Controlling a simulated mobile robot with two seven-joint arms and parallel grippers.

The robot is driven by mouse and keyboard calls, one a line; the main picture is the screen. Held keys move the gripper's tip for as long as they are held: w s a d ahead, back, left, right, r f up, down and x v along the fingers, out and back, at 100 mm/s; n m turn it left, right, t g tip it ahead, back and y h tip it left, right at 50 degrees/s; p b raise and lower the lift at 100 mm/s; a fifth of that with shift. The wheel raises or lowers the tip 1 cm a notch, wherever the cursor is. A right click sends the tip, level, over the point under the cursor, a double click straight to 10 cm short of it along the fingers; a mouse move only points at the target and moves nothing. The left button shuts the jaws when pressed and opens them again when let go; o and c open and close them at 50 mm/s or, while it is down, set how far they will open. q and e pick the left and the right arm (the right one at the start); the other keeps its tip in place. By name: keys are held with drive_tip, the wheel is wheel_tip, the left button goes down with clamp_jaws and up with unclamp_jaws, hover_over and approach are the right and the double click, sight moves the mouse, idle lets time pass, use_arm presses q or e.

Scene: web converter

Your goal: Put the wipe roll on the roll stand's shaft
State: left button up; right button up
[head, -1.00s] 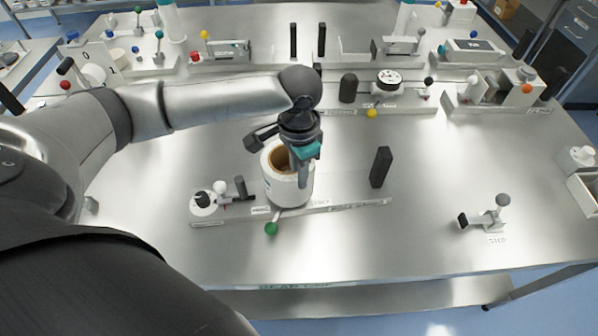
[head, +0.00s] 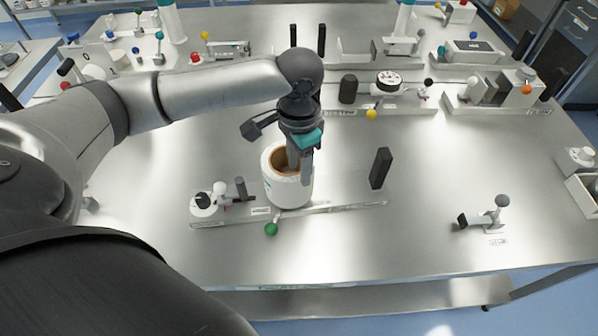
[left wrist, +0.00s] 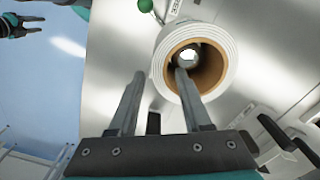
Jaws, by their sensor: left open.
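The wipe roll (head: 288,194), white with a brown core, stands upright on the long low base of the roll stand (head: 345,208) near the front of the table. In the left wrist view the roll (left wrist: 158,72) is seen from above into its core. A bright round spot shows inside; I cannot tell whether it is the shaft's end. My left gripper (head: 298,172) is right above the roll, pointing down, with its fingers apart. In the left wrist view one finger of this gripper (left wrist: 160,85) overlaps the core opening and the other is outside the roll.
A green ball knob (head: 271,229) sticks out in front of the stand. A black upright block (head: 380,168) stands to the right. Other fixtures line the back. My right gripper (left wrist: 24,25) shows small at the left wrist view's corner.

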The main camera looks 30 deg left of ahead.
use_arm(q)
wheel_tip(320, 180, up, 9)
idle(0.3)
drive_tip(key=shift+d, duration=0.1)
